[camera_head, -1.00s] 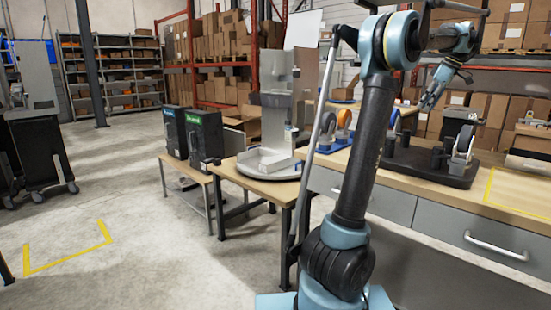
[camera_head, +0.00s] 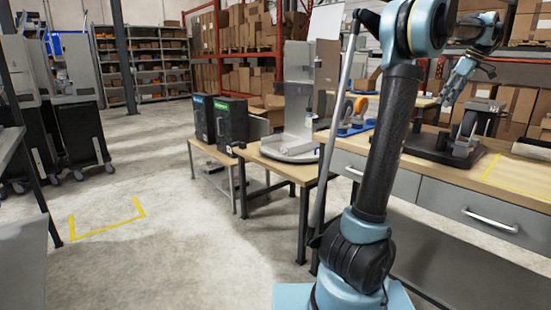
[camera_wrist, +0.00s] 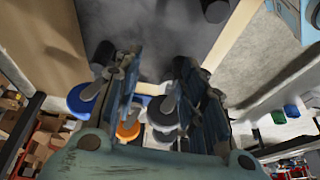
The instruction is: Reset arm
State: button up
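My gripper (camera_head: 457,88) hangs at the end of my raised, bent arm, above the left part of the workbench (camera_head: 440,192) on the right. In the wrist view my gripper (camera_wrist: 145,85) has its two fingers apart, with a clear gap and nothing held between them. A black fixture (camera_head: 435,147) with a grey wheel (camera_head: 468,127) stands on the bench below it. Orange (camera_wrist: 128,130) and blue (camera_wrist: 82,98) wheels show beyond the fingers in the wrist view, partly hidden by them.
A grey dispenser (camera_head: 298,95) stands on a wooden table (camera_head: 285,168) at centre. Black boxes (camera_head: 230,122) stand on a low table to its left. Dark carts (camera_head: 80,130) are at far left. Yellow tape (camera_head: 108,226) marks the open floor at left.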

jog(key=s+a+f+m, duration=0.1)
jog(key=s+a+f, duration=0.2)
jog(key=a, duration=0.7)
jog(key=s+a+f+m+g+h, duration=0.15)
jog(key=a+f, duration=0.25)
jog(key=a, duration=0.6)
jog(key=s+a+f+m, duration=0.1)
jog(key=s+a+f, duration=0.25)
jog(key=a, duration=0.75)
jog(key=s+a+f+m, duration=0.1)
jog(key=s+a+f, duration=0.4)
jog(key=f, duration=0.3)
jog(key=s+a+f+m+h, duration=0.1)
jog(key=s+a+f, duration=0.3)
jog(key=s+f, duration=0.4)
jog(key=s+a+f+m, duration=0.2)
jog(key=s+a+f, duration=0.3)
jog(key=s+f, duration=0.2)
notch_tip(320, 180, down, 2)
jog(key=shift+s+a+t, duration=0.2)
jog(key=shift+a+t, duration=0.1)
jog(key=shift+t, duration=0.05)
jog(key=shift+w, duration=0.1)
jog(key=shift+w+f, duration=0.2)
jog(key=shift+w, duration=0.15)
